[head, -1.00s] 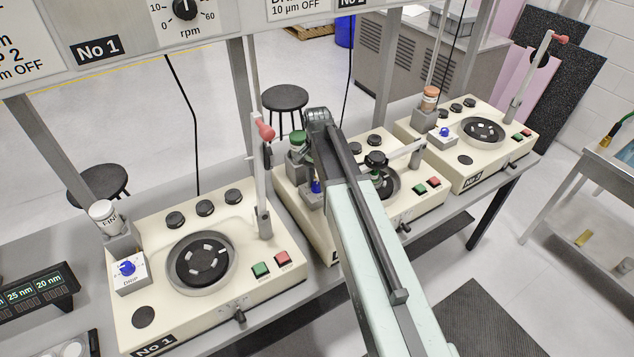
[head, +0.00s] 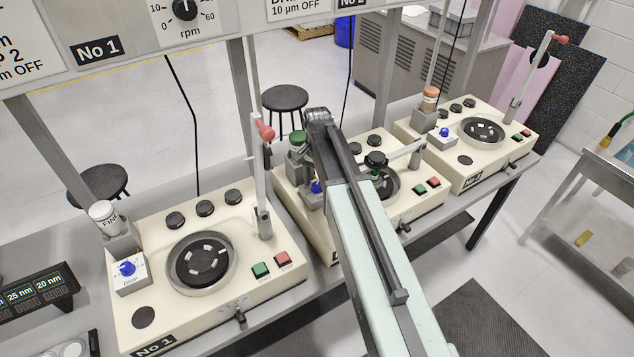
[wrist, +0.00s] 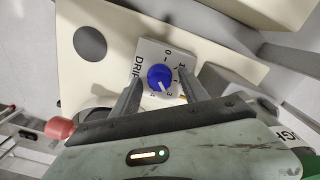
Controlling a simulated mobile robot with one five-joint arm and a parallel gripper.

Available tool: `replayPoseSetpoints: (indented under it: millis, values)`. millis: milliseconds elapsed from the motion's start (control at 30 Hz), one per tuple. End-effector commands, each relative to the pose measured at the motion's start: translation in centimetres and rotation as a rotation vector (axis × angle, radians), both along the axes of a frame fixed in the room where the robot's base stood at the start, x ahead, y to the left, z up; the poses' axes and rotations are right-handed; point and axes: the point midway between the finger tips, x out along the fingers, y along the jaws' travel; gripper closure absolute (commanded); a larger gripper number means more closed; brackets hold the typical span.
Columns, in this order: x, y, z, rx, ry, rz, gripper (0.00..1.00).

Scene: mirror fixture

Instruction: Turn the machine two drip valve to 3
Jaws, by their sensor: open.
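The machine two drip valve is a blue knob (wrist: 160,77) on a pale DRIP dial plate (wrist: 150,52) in the wrist view. Its white pointer line points down and slightly right, toward a mark that looks like 3. My gripper (wrist: 161,81) is open, with one finger on each side of the knob. I cannot tell whether the fingers touch it. In the head view the blue knob (head: 316,187) shows beside my arm on the middle machine (head: 410,203), and my arm hides much of that machine.
Machine No 1 (head: 265,240) stands at the left with its own blue drip knob (head: 127,268). Another similar machine (head: 455,150) is at the right. An upright arm with a red knob (head: 265,131) stands between machine No 1 and my arm; a red end (wrist: 59,128) shows near my gripper.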

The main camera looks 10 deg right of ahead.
Motion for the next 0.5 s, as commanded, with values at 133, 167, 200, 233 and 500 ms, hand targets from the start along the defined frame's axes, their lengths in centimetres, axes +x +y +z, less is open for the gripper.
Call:
replayPoseSetpoints:
  millis: [133,167,200,233,500]
  values:
    - [0.0,0.0,1.3,0.0,0.0,0.0,0.48]
    - [0.0,0.0,1.7,0.0,0.0,0.0,0.48]
    - [0.0,0.0,2.4,0.0,0.0,0.0,0.48]
    - [0.0,0.0,2.9,0.0,0.0,0.0,0.48]
    - [0.0,0.0,7.6,0.0,0.0,0.0,0.48]
